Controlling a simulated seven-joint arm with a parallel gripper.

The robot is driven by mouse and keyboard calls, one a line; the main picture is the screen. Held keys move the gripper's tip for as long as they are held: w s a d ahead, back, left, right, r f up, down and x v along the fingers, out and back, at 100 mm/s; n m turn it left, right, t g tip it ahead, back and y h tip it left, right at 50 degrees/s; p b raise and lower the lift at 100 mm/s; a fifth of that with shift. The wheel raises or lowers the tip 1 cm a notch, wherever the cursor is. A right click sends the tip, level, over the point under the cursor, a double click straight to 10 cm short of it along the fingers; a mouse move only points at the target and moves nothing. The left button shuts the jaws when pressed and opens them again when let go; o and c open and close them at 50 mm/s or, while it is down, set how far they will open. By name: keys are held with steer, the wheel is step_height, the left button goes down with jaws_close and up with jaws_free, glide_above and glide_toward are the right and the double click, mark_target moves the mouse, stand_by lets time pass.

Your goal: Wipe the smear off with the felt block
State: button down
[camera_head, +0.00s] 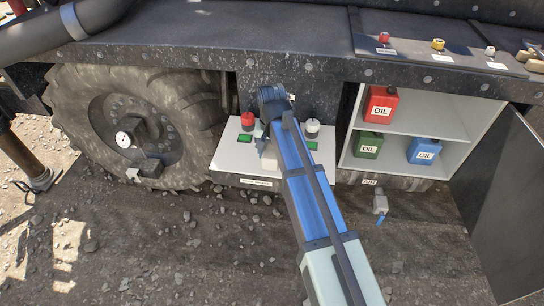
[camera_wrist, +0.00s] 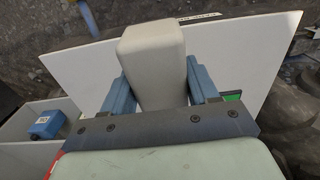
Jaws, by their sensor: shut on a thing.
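My gripper (camera_wrist: 161,88) is shut on the pale grey felt block (camera_wrist: 153,48) in the wrist view. A blue finger presses on each side of the block, and its far end sticks out beyond them over a white panel (camera_wrist: 240,48). I cannot tell whether the block touches the panel. In the head view the white panel (camera_head: 228,160) stands between the big wheel and the cabinet. My arm covers its middle, and the gripper is mostly hidden there. I see no smear in either view; it may be behind my arm or the block.
A red-topped knob (camera_head: 247,121) and a white-topped knob (camera_head: 312,128) stand on the panel, with green displays nearby. To the right, an open cabinet holds a red can (camera_head: 380,105), a green can (camera_head: 368,145) and a blue can (camera_head: 422,150). The wheel (camera_head: 85,95) is left.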

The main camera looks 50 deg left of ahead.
steer(key=shift+r, duration=0.25)
steer(key=shift+r, duration=0.15)
steer(key=shift+r, duration=1.4)
steer(key=shift+w, duration=0.1)
